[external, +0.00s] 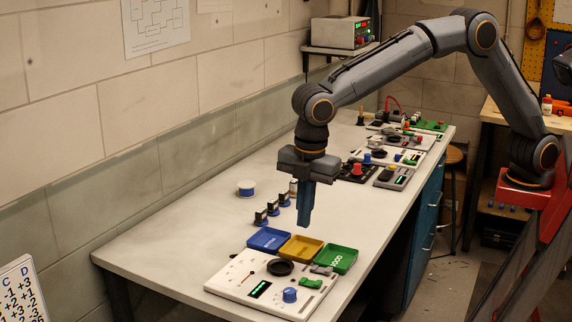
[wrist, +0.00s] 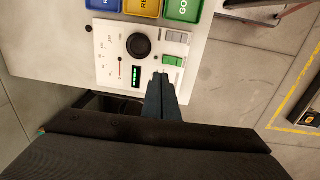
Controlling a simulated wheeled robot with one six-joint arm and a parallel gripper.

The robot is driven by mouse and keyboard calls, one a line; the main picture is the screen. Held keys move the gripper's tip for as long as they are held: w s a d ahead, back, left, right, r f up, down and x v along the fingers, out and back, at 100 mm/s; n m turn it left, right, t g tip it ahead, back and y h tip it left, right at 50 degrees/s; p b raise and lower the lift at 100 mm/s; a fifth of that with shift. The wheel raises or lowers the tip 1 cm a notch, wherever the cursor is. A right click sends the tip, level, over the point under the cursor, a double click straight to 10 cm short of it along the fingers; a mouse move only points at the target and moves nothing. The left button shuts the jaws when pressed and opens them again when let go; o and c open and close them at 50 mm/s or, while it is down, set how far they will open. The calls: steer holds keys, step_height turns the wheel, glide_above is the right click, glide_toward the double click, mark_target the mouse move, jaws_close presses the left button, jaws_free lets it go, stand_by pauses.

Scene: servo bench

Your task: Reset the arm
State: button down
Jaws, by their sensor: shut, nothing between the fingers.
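My gripper (external: 304,222) is shut and empty. In the external view it points down above the bench (external: 190,240), over the area by the coloured trays. In the wrist view my gripper (wrist: 161,76) reaches toward a white control panel (wrist: 108,70) and covers part of its lower right. The panel (external: 222,282) has a black round knob (external: 280,267), a green lit display (external: 260,289), a blue knob (external: 290,295) and a green switch (external: 311,283). The blue knob is hidden in the wrist view. I cannot tell the exact gap between fingertips and panel.
Blue (external: 268,239), yellow (external: 301,248) and green (external: 337,259) trays stand behind the panel. Several small dark and blue parts (external: 273,207) and a white-blue spool (external: 246,188) lie farther back. More panels (external: 394,176) fill the far end. The near left bench top is clear.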

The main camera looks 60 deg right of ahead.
stand_by(0.3)
steer(key=w+d+f+m, duration=0.15)
steer(key=d+m, duration=0.25)
steer(key=d, duration=0.9)
steer(key=w+d+f+m, duration=0.15)
steer(key=d+m, duration=0.25)
steer(key=d, duration=0.9)
steer(key=s+d+f+m, duration=0.3)
steer(key=s+d+m, duration=0.2)
steer(key=s+d, duration=0.3)
steer(key=s+d+f+m, duration=0.3)
steer(key=s+d+m, duration=0.2)
steer(key=d, duration=1)
steer(key=s, duration=0.3)
steer(key=shift+s+d, duration=0.15)
steer(key=shift+s, duration=0.25)
